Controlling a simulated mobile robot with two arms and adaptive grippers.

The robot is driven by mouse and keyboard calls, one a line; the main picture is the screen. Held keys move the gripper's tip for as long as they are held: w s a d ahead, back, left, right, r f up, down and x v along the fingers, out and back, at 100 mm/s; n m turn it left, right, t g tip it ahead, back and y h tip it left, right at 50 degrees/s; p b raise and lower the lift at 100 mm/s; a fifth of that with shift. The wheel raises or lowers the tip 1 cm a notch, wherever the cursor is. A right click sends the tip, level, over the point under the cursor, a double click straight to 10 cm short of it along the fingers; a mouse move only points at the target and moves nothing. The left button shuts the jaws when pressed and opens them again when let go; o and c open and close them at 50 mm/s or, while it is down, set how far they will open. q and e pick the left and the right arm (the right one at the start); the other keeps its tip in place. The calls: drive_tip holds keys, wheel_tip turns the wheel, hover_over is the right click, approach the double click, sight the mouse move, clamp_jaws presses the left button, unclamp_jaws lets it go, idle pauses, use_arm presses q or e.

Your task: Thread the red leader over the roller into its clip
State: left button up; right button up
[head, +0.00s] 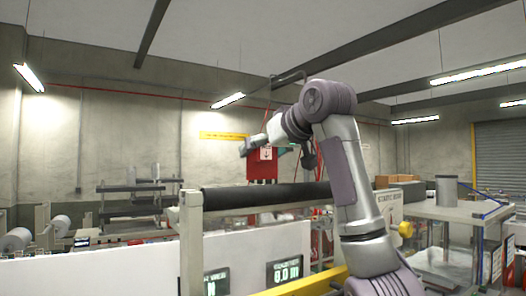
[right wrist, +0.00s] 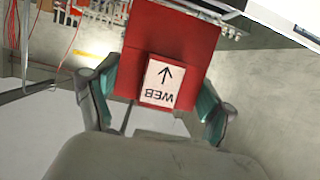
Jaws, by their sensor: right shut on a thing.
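The red leader (head: 262,170) is a flat red sheet with a white arrow label. It shows just above the black roller (head: 255,196) in the head view; I cannot tell whether it touches it. My right gripper (head: 266,146) is shut on the leader, up above the roller. In the right wrist view the leader (right wrist: 178,35) lies between the teal-padded fingers of this gripper (right wrist: 158,92), and its label reads "WEB" upside down. I cannot make out the clip. My left gripper is out of view.
A pale post (head: 191,243) holds the roller's left end above a white panel (head: 120,272) with digital displays (head: 284,271). White film rolls (head: 17,240) stand at the far left.

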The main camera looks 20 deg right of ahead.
sight(264, 169)
drive_tip(key=shift+f+b, duration=1.75)
drive_tip(key=shift+f, duration=0.4)
drive_tip(key=o, duration=1)
drive_tip(key=shift+s, duration=0.1)
drive_tip(key=v, duration=1.1)
drive_tip(key=shift+s+r, duration=0.15)
drive_tip(key=shift+s, duration=0.25)
